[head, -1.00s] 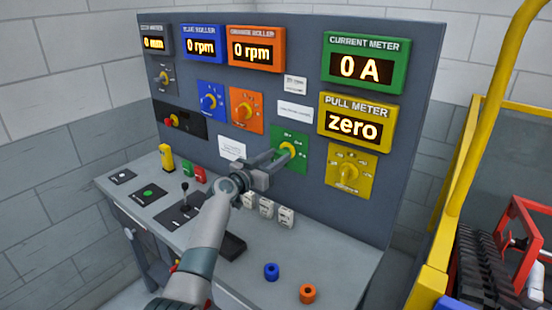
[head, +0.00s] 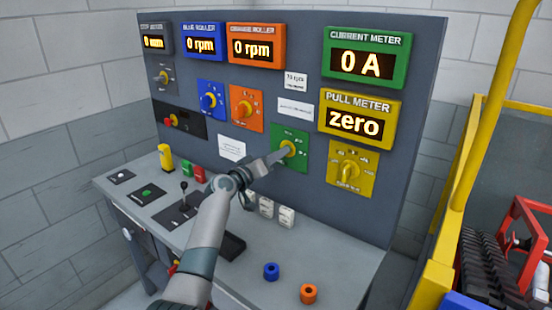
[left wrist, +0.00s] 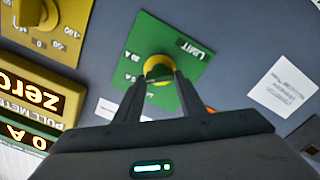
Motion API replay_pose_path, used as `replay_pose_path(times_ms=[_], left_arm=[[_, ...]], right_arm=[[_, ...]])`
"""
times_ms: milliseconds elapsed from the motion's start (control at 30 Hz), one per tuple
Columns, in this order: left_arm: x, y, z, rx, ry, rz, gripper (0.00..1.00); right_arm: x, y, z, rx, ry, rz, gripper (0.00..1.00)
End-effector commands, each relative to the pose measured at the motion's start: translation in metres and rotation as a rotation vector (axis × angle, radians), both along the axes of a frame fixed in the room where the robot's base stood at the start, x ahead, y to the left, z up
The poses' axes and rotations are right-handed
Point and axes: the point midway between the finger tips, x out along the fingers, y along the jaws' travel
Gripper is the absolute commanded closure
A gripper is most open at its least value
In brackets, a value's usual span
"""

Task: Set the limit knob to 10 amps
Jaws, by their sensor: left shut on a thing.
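The limit knob (head: 288,149) is yellow and sits on a green plate (head: 302,165) in the middle of the dark panel. The left wrist view shows the knob (left wrist: 158,64) upside down, with the word LIMIT and amp marks on the plate (left wrist: 182,92). My left gripper (head: 284,153) is shut on the knob, one finger on each side. Its fingers (left wrist: 160,80) hide part of the dial, so I cannot tell which mark the knob points to. The green current meter (head: 362,66) reads 0 A. My right gripper is not in view.
A yellow knob plate (head: 350,188) is to the right, under the pull meter (head: 353,125) reading zero. Orange (head: 246,124) and blue (head: 210,116) knob plates are to the left. A yellow frame (head: 437,240) stands right.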

Motion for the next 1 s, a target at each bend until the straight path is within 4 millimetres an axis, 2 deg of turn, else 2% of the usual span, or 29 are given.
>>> replay_pose_path(times_ms=[600,1000], left_arm=[[0.000,0.000,-0.001,-0.473,0.346,-0.001,0.86],[0.001,0.001,-0.003,-0.701,0.512,0.001,0.86]], right_arm=[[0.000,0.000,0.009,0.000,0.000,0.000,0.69],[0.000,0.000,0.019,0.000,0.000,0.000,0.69]])
